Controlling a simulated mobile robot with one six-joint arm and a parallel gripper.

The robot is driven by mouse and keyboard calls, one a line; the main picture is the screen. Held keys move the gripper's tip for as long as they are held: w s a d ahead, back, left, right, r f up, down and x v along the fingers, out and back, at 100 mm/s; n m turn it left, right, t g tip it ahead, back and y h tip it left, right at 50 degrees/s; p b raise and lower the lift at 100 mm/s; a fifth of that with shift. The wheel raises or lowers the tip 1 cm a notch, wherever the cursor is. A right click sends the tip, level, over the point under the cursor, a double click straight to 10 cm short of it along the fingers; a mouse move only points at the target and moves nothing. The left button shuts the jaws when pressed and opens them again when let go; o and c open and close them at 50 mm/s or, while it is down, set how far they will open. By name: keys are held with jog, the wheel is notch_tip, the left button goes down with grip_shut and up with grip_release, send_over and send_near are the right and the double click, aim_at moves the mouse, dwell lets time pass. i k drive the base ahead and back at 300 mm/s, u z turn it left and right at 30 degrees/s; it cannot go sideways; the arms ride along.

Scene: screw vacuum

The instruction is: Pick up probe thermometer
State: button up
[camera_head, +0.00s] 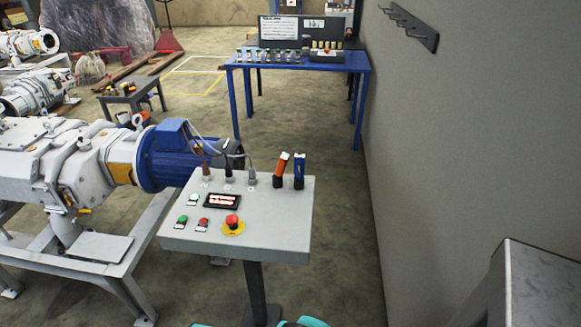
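I cannot make out the probe thermometer for certain. Several small tools and instruments lie on the blue workbench (245,67) at the back, too small to tell apart. Two upright hand-sized items, one orange (282,164) and one blue (299,168), stand in black bases at the back right of the grey control panel (265,220); I cannot tell what they are. My gripper is not in view. Teal edges show at the bottom of the picture, and I cannot tell what they belong to.
The panel carries a red emergency stop button (232,222) and a small display (221,201). A vacuum pump with a blue motor (165,155) stands left. A wall (470,150) runs along the right, with a grey box (545,290) in front. Floor between panel and workbench is clear.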

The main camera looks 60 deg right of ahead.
aim_at(281, 167)
jog(key=u, duration=0.8)
jog(key=k, duration=0.15)
jog(key=z, duration=2.7)
jog(key=k, duration=0.6)
jog(key=u, duration=0.2)
jog(key=i, duration=0.6)
jog(key=z, duration=0.05)
